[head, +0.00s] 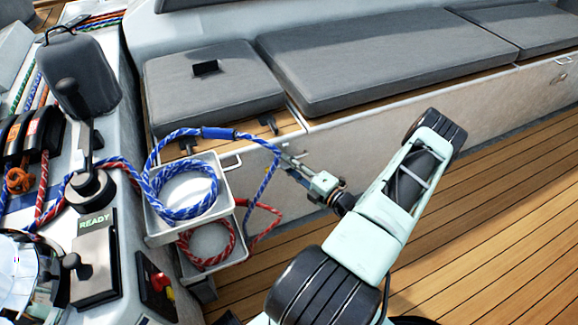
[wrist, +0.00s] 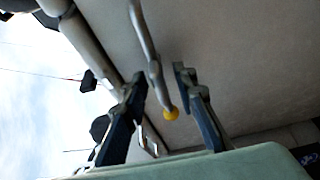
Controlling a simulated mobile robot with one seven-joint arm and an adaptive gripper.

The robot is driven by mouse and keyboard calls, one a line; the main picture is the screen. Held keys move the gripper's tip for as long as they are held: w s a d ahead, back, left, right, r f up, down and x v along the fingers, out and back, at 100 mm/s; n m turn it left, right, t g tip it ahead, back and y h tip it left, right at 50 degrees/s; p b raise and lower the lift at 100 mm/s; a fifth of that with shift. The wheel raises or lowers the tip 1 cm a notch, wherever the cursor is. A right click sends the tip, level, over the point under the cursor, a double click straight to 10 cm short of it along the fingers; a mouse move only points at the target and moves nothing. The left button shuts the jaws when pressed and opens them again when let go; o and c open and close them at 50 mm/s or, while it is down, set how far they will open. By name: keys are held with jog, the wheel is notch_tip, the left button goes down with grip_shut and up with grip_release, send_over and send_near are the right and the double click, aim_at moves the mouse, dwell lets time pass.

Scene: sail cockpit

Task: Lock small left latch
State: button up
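A small dark latch (head: 187,145) sits at the front edge of the small left bench seat, just above the upper tray. A second dark latch (head: 268,123) is at the right of that seat edge. My gripper (head: 288,162) is in front of the bench face, below and right of the second latch. In the wrist view the two fingers (wrist: 160,105) are apart. A grey bent bar (wrist: 145,45) with a yellow tip (wrist: 170,114) shows between them; I cannot tell whether they touch it. Dark fittings (wrist: 88,81) show beyond the left finger; which latch they are is unclear.
A grey tray (head: 225,190) with coiled blue rope (head: 183,213) stands left of my gripper, with red rope (head: 207,262) in a lower tray. Blue rope passes close to the gripper. The wooden deck (head: 500,215) is clear at the right.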

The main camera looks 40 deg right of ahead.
jog(key=shift+c, duration=0.3)
grip_shut()
